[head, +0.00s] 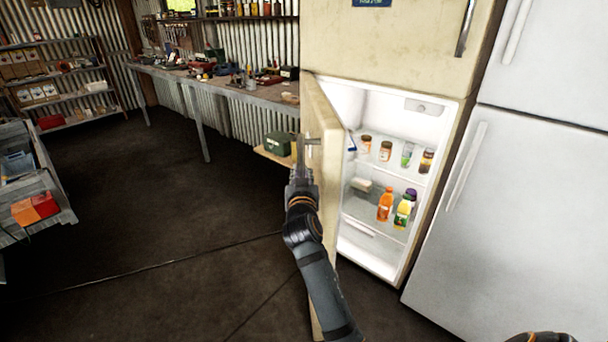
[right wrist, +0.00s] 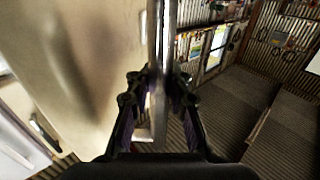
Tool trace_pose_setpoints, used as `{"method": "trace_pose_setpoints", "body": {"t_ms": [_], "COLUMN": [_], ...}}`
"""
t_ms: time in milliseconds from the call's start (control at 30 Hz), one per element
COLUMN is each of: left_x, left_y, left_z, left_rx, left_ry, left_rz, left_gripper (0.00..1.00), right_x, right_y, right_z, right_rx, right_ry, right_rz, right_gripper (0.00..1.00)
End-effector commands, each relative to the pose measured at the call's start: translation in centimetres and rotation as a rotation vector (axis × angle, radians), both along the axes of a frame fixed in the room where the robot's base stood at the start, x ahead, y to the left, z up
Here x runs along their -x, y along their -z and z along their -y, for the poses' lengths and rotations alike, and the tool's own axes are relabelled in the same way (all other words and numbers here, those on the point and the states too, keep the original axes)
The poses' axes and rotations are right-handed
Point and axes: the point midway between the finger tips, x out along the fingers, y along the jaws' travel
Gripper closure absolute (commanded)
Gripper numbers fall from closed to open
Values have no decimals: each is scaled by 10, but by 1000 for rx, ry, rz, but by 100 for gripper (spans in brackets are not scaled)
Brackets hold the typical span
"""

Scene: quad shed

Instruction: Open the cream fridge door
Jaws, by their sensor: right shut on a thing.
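The cream fridge (head: 400,45) stands at the centre right in the head view. Its lower door (head: 323,125) is swung wide open to the left, seen nearly edge-on, with the lit interior showing. My right gripper (head: 301,168) is at the outer face of this door. In the right wrist view, my right gripper (right wrist: 158,90) is shut on the door's upright metal handle (right wrist: 163,35), with a finger on each side. The cream door face (right wrist: 75,60) fills the left of that view. My left gripper is not in view.
Bottles and jars, among them an orange bottle (head: 385,206), stand on the fridge shelves. A white fridge (head: 520,210) stands close on the right. A workbench (head: 235,88) runs along the back wall behind the door. The floor (head: 150,220) to the left is clear.

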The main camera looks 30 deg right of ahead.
Motion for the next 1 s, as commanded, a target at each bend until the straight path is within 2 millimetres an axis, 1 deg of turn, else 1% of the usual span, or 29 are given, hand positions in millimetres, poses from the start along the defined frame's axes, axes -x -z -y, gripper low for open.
{"method": "trace_pose_setpoints", "body": {"t_ms": [33, 200, 233, 400, 667, 733, 867, 1000], "left_x": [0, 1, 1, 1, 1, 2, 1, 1], "left_y": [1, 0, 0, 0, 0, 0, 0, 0], "left_z": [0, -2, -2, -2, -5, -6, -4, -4], "left_rx": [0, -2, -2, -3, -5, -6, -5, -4], "left_ry": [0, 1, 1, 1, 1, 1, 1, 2], "left_rz": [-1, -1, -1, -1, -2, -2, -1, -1], "left_gripper": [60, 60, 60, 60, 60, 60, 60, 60], "right_x": [0, 0, 0, 0, 0, 0, 0, 0], "right_y": [7, 7, 7, 5, 2, -2, -23, -56], "right_z": [0, 0, 0, 0, 0, 0, 0, 0], "right_rx": [-4, -5, -5, -4, -2, -2, -4, -3], "right_ry": [1, 1, 1, 0, 0, 0, 0, 0], "right_rz": [-13, -13, -13, -8, -4, -1, 3, 3], "right_gripper": [100, 100, 81, 58, 58, 58, 58, 58]}}
